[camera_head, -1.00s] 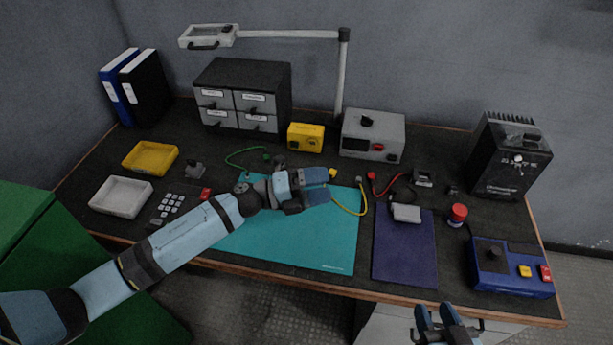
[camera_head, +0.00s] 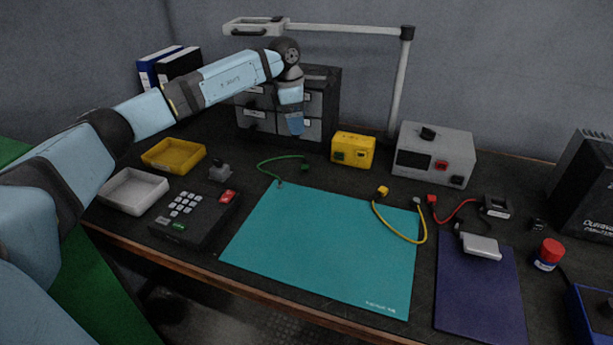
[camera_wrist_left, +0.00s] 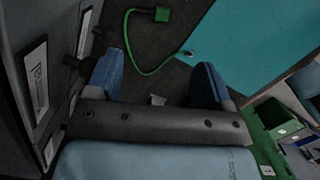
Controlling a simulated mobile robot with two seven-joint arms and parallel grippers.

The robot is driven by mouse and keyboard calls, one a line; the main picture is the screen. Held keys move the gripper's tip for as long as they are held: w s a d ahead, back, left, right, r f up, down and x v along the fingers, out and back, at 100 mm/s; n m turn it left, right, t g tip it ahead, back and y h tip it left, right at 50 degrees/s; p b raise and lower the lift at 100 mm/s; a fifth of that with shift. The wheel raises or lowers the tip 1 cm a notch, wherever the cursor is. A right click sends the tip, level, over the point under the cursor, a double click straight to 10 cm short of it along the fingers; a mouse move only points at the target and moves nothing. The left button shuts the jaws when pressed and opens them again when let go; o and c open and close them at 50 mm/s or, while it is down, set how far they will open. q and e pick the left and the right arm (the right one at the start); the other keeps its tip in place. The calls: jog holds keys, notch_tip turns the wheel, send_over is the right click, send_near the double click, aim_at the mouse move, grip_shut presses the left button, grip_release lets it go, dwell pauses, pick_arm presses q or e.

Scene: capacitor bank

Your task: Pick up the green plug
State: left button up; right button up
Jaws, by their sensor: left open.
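The green plug (camera_head: 305,167) lies on the dark tabletop, at the end of a thin green cable (camera_head: 275,160), behind the teal mat's far edge. In the left wrist view the green plug (camera_wrist_left: 161,14) shows near the top, beyond the fingertips, with its cable curving to the mat's corner. My left gripper (camera_head: 296,130) points down in front of the drawer cabinet, above and slightly left of the plug. In the left wrist view my left gripper (camera_wrist_left: 160,68) is open, with nothing between its fingers. My right gripper is out of view.
The grey drawer cabinet (camera_head: 257,121) stands close behind my left gripper. A yellow box (camera_head: 353,149) sits right of the plug. A yellow plug (camera_head: 382,191) with its cable lies on the teal mat (camera_head: 318,245). A keypad box (camera_head: 195,217) is at the left.

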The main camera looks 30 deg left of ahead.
pick_arm(q)
jog(key=f, duration=0.2)
jog(key=f+b, duration=0.1)
jog(key=f, duration=0.1)
jog(key=f+b, duration=0.1)
jog(key=f, duration=0.2)
jog(key=shift+w+d, duration=0.2)
jog(key=shift+w, duration=0.05)
jog(key=f, duration=0.2)
jog(key=f+b, duration=0.1)
jog(key=f, duration=0.1)
jog(key=d+f+b, duration=0.1)
jog(key=f, duration=0.1)
jog(key=shift+w+f, duration=0.2)
jog(key=shift+w, duration=0.1)
jog(key=c, duration=1)
notch_tip(320, 180, up, 12)
jog(key=p, duration=0.4)
notch_tip(320, 180, up, 7)
jog(key=p, duration=0.2)
send_over(305, 164)
jog(key=shift+s+a+r, duration=0.1)
jog(key=shift+r, duration=0.45)
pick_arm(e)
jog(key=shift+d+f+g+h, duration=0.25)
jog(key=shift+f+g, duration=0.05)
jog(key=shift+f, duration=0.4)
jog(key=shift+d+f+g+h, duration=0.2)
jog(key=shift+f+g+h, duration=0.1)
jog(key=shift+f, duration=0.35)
